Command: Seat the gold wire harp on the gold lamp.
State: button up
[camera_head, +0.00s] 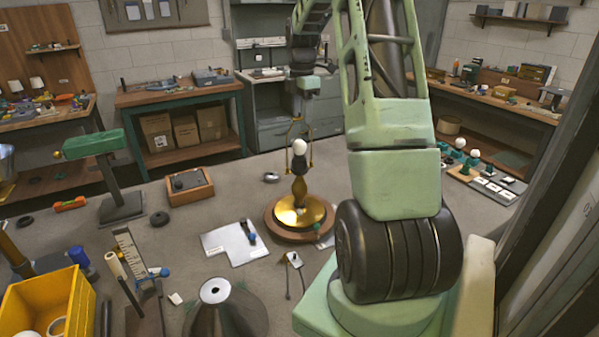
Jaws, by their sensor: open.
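The gold lamp (299,211) stands upright on a round wooden board on the bench. Its white bulb (299,147) sits on a dark socket above the gold stem. The gold wire harp (312,152) shows as thin wire on both sides of the bulb, its lower ends near the socket. Whether those ends are seated I cannot tell at this size. My gripper (306,102) is above the bulb, close to the top of the harp. It is open, but its fingers are small and dark, and I cannot tell whether they touch the wire.
A grey cone-shaped shade (226,311) stands at the front. A white sheet (234,244) with small parts lies left of the lamp. A wooden box (189,187), a green-topped stand (108,169) and a yellow bin (47,304) are further left. Bench space behind the sheet is mostly clear.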

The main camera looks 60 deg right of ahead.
notch_tip(320, 180, up, 13)
jog(key=b, duration=0.1)
jog(key=shift+r+b, duration=0.15)
jog(key=shift+b, duration=0.15)
jog(key=w+a+f, duration=0.3)
jog(key=w+a, duration=0.1)
jog(key=a, duration=0.6)
jog(key=w+a+f, duration=0.2)
jog(key=w+a, duration=0.2)
jog(key=a, duration=0.5)
jog(key=s+a+f+m+b, duration=0.1)
jog(key=a+f, duration=0.2)
jog(key=a, duration=0.6)
jog(key=s+a+f+b, duration=0.1)
jog(key=a+f, duration=0.1)
jog(key=a, duration=0.7)
jog(key=s+a+f+m, duration=0.1)
jog(key=s+a+f, duration=0.2)
jog(key=s+a, duration=0.3)
jog(key=s+a+f+m, duration=0.1)
jog(key=s+a+f, duration=0.25)
jog(key=a, duration=0.45)
jog(key=s+a+f, duration=0.2)
jog(key=s+f, duration=0.1)
jog(key=s, duration=0.5)
jog(key=s+a+f+m+b, duration=0.1)
jog(key=s+a+f, duration=0.2)
jog(key=s, duration=0.5)
jog(key=shift+a+y, duration=0.25)
jog(key=shift+y, duration=0.05)
